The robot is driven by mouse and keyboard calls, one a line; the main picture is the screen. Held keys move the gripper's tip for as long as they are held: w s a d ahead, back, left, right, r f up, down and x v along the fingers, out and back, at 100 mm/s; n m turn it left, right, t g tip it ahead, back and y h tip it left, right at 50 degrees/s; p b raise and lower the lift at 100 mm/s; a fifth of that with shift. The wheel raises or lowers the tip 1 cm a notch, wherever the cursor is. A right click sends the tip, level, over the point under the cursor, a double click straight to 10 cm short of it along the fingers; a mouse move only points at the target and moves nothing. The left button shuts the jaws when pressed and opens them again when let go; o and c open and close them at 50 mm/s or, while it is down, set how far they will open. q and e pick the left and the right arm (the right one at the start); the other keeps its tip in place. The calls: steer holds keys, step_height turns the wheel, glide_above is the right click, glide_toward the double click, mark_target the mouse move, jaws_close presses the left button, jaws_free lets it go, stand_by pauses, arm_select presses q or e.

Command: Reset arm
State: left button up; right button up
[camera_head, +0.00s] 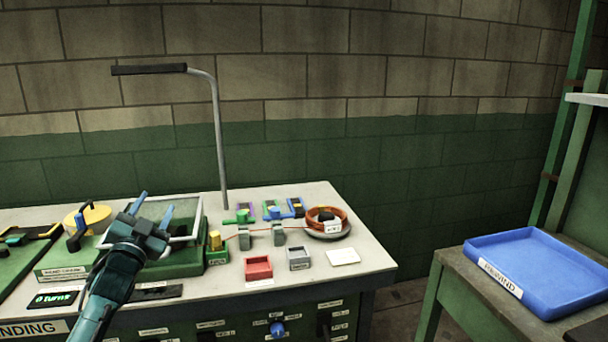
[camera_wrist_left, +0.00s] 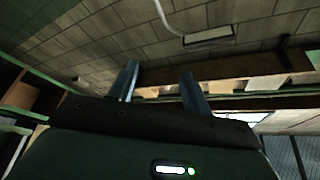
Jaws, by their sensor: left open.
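My left gripper (camera_head: 154,215) is raised over the left part of the workbench in the head view. Its two blue-grey fingers are spread apart, and nothing shows between them. In the left wrist view the same two fingers (camera_wrist_left: 158,88) point up toward the wall and ceiling, with empty space between them. The gripper overlaps a green machine with a clear cover (camera_head: 188,235) in the picture; whether it touches it I cannot tell. My right gripper is not in either view.
The workbench (camera_head: 350,285) holds a yellow spool (camera_head: 88,216), a red bin (camera_head: 258,267), a grey bin (camera_head: 299,258) and an orange coil (camera_head: 327,219) on a dish. A lamp (camera_head: 220,130) stands at the back. A blue tray (camera_head: 540,270) labelled REWIND sits on a side table.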

arm_select(q)
step_height(320, 180, down, 7)
steer(key=w+a+n+g+y, duration=0.1)
steer(key=a+n+g+y, duration=0.2)
steer(key=n+g, duration=0.15)
steer(key=s+d+f+g+h, duration=0.1)
steer(key=s+d+f, duration=0.35)
steer(key=f, duration=0.35)
steer(key=s+d+f+g+h, duration=0.2)
steer(key=s+d+f, duration=0.2)
steer(key=s+f, duration=0.3)
steer(key=s+d+f+g+h, duration=0.1)
steer(key=s+d+f, duration=0.3)
steer(key=s, duration=0.5)
steer(key=s+d+f+g, duration=0.1)
steer(key=s+d+f, duration=0.3)
steer(key=s, duration=0.5)
steer(key=s+d+f+g+h, duration=0.1)
steer(key=s+d+f, duration=0.3)
steer(key=s, duration=0.6)
steer(key=shift+d+g+h, duration=0.3)
steer(key=shift+d+g, duration=0.05)
steer(key=shift+d, duration=0.2)
steer(key=shift+s, duration=0.1)
